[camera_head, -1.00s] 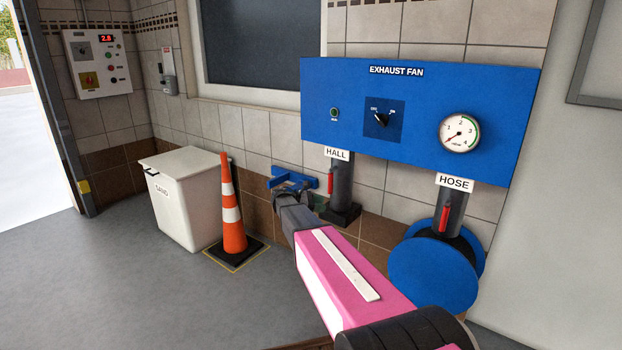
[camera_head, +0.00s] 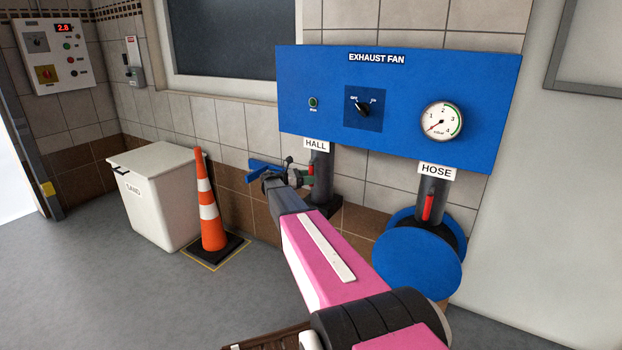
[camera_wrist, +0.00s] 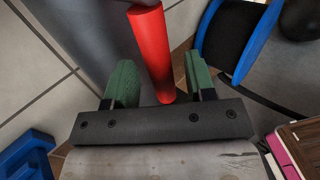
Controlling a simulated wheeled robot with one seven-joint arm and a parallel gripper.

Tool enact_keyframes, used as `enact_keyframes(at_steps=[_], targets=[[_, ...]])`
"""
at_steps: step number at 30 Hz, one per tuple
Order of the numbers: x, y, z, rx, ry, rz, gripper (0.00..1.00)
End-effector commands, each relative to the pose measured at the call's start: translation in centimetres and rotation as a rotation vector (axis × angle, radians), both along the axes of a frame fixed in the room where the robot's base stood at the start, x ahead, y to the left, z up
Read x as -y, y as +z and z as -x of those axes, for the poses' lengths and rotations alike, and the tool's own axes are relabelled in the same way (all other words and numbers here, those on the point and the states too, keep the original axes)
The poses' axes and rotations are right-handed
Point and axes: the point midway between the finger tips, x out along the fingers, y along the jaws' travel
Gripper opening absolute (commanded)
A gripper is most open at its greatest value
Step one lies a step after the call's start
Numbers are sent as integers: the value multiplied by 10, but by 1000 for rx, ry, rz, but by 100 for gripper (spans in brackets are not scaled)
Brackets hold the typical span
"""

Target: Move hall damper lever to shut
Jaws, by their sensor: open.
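The hall damper lever is a red handle (camera_head: 310,168) on the dark pipe (camera_head: 320,182) under the HALL sign (camera_head: 316,145). In the head view it hangs roughly upright along the pipe, partly hidden by my gripper (camera_head: 301,178). In the wrist view the red lever (camera_wrist: 152,52) lies between the two green fingers of my gripper (camera_wrist: 161,82), with a visible gap on each side. My gripper is open around the lever and does not seem to touch it.
A second red lever (camera_head: 428,208) is on the pipe under the HOSE sign (camera_head: 436,170), above a blue reel (camera_head: 418,263). The blue EXHAUST FAN panel (camera_head: 400,75) is above. A blue bracket (camera_head: 263,167), traffic cone (camera_head: 209,205) and sand bin (camera_head: 160,200) stand left.

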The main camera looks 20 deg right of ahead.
Motion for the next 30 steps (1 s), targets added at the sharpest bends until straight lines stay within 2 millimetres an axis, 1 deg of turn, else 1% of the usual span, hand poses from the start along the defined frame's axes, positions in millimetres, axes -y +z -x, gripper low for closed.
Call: enact_keyframes(at_steps=[1, 5, 14, 17, 18, 19, 30], targets=[[5, 0, 1, 0, -1, 0, 50], [13, 0, 2, 0, 0, 0, 50], [14, 0, 2, 0, 1, 0, 50], [14, 0, 2, 0, 1, 0, 21], [14, 0, 2, 0, 1, 0, 8], [14, 0, 2, 0, 1, 0, 0], [15, 0, 4, -30, 0, 24, 0]])
